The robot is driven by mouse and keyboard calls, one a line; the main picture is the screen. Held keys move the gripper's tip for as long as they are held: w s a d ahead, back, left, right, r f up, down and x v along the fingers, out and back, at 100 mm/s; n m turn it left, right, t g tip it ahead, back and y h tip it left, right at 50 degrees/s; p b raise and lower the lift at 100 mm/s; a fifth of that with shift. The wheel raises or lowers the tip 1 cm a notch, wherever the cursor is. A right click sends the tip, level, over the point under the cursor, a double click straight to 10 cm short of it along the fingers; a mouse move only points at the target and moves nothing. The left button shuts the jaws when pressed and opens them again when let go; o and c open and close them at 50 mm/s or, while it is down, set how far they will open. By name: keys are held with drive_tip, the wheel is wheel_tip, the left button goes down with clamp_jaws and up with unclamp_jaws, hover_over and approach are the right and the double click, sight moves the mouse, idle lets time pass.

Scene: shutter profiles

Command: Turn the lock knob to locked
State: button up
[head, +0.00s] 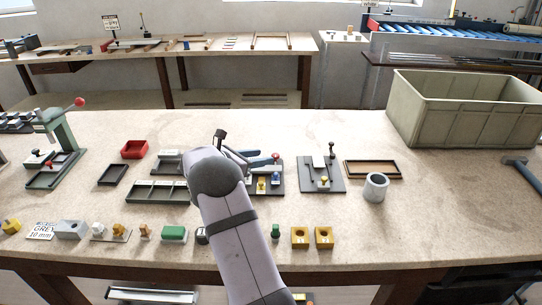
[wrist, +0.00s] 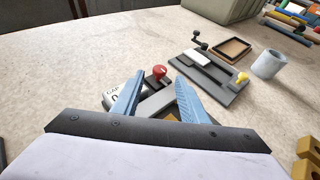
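My gripper (wrist: 159,80) shows two blue fingers spread apart with nothing held between the tips in the wrist view. In the head view the gripper (head: 262,160) is above a dark fixture in the middle of the bench, and my arm hides part of it. To the right is a dark plate fixture (head: 310,180) with a black-knobbed lever (head: 331,149) and a yellow knob (head: 324,182). No lock marking is legible, so I cannot tell which knob is the lock.
A grey cup (head: 376,187) and a shallow wooden-rimmed tray (head: 372,169) lie right of the plate fixture. A large beige crate (head: 465,115) stands at the back right. Small parts line the front edge, including yellow blocks (head: 300,238). The bench behind the gripper is clear.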

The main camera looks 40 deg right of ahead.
sight(274, 155)
drive_tip(key=shift+p+x, duration=0.65)
drive_tip(key=shift+x, duration=2.3)
drive_tip(key=c, duration=1)
